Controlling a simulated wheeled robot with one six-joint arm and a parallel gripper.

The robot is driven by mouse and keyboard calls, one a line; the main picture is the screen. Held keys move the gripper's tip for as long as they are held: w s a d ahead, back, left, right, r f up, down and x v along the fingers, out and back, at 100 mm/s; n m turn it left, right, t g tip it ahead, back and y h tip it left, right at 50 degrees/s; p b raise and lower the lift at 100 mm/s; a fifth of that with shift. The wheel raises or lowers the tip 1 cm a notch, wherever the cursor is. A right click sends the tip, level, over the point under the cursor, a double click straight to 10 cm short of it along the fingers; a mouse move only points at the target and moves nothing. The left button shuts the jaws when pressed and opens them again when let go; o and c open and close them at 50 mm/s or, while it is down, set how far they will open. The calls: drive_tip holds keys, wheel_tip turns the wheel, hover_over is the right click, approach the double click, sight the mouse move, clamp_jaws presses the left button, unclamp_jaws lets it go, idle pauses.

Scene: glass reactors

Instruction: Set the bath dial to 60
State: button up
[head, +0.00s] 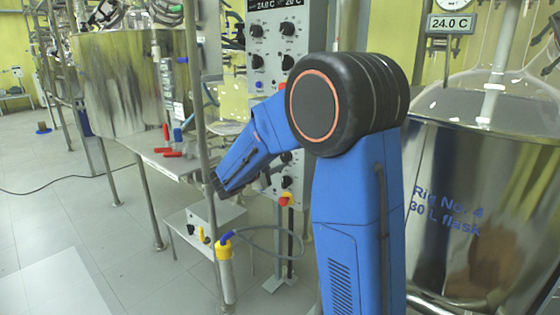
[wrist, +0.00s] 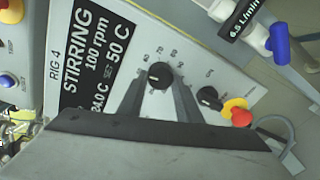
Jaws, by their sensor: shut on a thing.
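In the wrist view, a black round dial (wrist: 159,75) with a pale pointer mark sits on the grey RIG 4 panel, ringed by small scale numbers too blurred to read surely. I take it for the bath dial; its label is not readable. My gripper (wrist: 158,92) is shut on this dial, one grey finger at each side. The display (wrist: 96,62) beside it reads STIRRING 100 rpm, 24.0 C and SET 50 C. In the head view, my blue arm reaches down to the left, and the gripped dial cannot be made out.
A second black dial (wrist: 209,97) and a red knob (wrist: 241,117) on yellow lie right of my gripper. A flow meter with a blue valve (wrist: 279,42) is at upper right. In the head view, a thin post (head: 196,90) stands close to my wrist and a flask vessel (head: 480,200) stands right.

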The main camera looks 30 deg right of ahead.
drive_tip(key=m, duration=0.4)
drive_tip(key=shift+m, duration=0.4)
drive_tip(key=shift+s, duration=0.1)
idle(0.3)
drive_tip(key=o, duration=1)
drive_tip(key=shift+o, duration=0.2)
drive_tip(key=f+v, duration=0.1)
drive_tip(key=v, duration=1.6)
drive_tip(key=shift+s+a+r, duration=0.15)
drive_tip(key=shift+s+r, duration=0.05)
